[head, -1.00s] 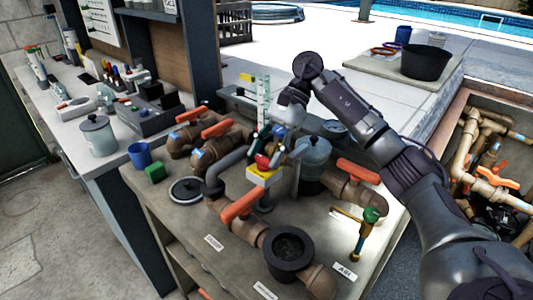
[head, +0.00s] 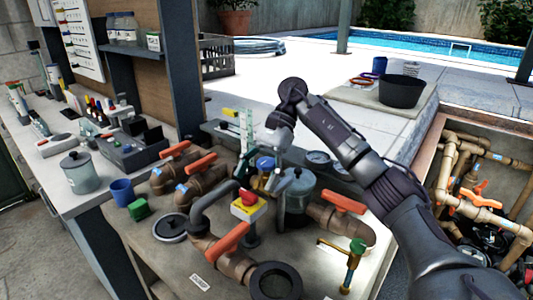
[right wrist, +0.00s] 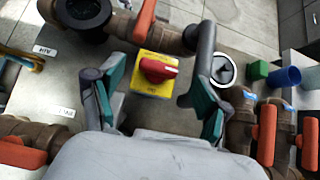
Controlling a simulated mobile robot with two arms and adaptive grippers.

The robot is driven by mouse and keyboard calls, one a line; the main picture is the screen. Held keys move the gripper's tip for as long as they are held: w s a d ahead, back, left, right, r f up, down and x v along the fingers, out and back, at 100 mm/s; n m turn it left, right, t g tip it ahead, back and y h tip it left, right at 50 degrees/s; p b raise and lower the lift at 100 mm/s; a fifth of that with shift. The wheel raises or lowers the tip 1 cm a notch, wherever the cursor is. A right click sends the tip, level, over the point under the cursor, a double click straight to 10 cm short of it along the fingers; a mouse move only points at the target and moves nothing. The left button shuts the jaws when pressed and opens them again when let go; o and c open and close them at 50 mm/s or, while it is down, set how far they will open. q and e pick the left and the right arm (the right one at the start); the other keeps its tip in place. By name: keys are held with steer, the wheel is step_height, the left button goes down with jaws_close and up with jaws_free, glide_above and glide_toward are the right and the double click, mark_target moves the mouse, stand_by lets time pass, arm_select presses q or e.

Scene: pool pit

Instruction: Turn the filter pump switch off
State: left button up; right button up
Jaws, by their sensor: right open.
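The filter pump switch (head: 248,208) is a yellow box with a red rotary knob, standing on a post among the brown pipes. In the right wrist view the switch (right wrist: 154,76) faces the camera, and its red knob (right wrist: 157,70) lies roughly crosswise in the picture. My right gripper (head: 260,176) is just behind the switch in the head view. In the right wrist view its green-padded fingers (right wrist: 150,84) are spread wide, one on each side of the switch, with nothing between them touching the knob. My left gripper is not in view.
A green block (head: 139,209) and blue cup (head: 122,191) stand left. A dark round pipe opening (head: 275,281) is in front.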

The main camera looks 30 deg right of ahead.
steer(key=v, duration=0.9)
steer(key=shift+d, duration=0.15)
steer(key=shift+w+r, duration=0.1)
stand_by(0.3)
